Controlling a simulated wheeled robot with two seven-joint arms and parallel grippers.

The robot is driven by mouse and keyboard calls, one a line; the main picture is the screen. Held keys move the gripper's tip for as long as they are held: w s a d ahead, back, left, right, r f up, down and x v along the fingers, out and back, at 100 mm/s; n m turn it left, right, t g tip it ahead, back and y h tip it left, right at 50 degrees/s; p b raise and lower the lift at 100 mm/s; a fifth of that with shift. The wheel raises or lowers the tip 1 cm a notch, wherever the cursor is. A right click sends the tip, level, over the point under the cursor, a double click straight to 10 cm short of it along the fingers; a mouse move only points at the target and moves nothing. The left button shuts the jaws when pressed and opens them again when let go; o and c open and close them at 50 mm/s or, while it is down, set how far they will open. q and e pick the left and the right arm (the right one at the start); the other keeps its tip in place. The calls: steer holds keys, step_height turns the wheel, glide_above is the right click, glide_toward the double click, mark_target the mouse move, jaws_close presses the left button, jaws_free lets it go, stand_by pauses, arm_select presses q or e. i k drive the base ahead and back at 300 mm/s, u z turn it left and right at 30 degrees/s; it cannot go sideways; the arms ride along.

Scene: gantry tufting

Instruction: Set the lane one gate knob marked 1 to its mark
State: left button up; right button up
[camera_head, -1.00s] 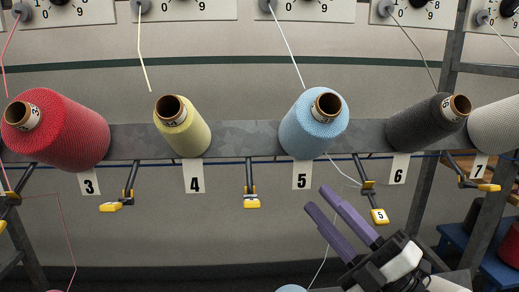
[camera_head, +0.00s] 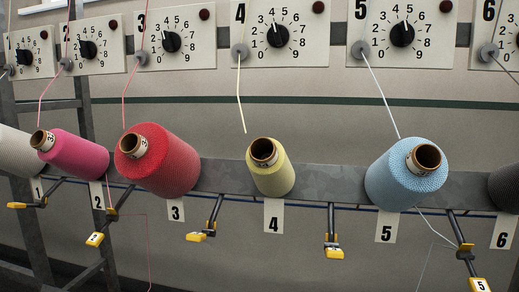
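The lane one gate knob (camera_head: 24,57) is a small black dial knob on a white panel (camera_head: 43,66) at the far left edge of the head view. The panel's numeral 1 shows faintly at its left. Scale numbers up to 9 show around the knob. It is too small to tell exactly where its pointer sits or where its mark is. Neither of my grippers is in view.
Similar knob panels run to the right, such as the lane two knob (camera_head: 88,50) and lane three knob (camera_head: 171,41). Below, yarn cones, such as the pink cone (camera_head: 80,155) and red cone (camera_head: 170,165), sit along a grey rail (camera_head: 335,183). Threads hang between.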

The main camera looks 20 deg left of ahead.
mark_target(24, 57)
steer(key=u, duration=3.15)
steer(key=i, duration=3.8)
steer(key=z, duration=3.3)
